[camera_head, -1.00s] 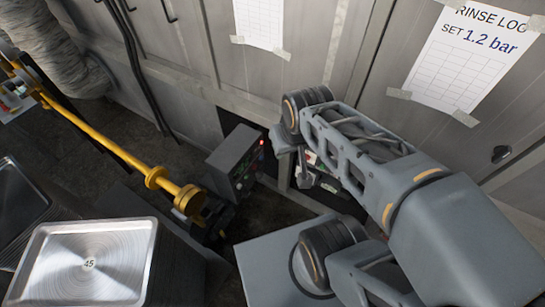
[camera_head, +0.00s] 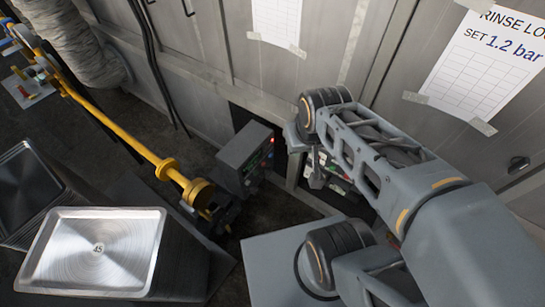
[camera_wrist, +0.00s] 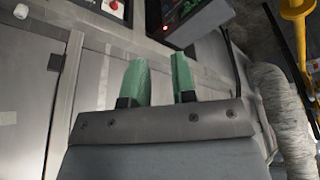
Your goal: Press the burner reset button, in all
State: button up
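My gripper shows in the wrist view as two green fingers (camera_wrist: 160,75) with a clear gap and nothing between them. In the head view my gripper (camera_head: 316,172) is partly hidden by my arm, in front of a low panel (camera_head: 340,177) with several coloured controls. A grey control box (camera_head: 245,150) with a red light and green marks stands just left of it. I cannot read which control is the burner reset button.
A yellow pipe (camera_head: 130,138) runs diagonally at the left. A ribbed hose (camera_head: 75,45) hangs at upper left. Metal wall panels (camera_head: 190,90) close off the back.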

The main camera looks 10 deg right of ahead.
grip_shut()
dwell(1.3)
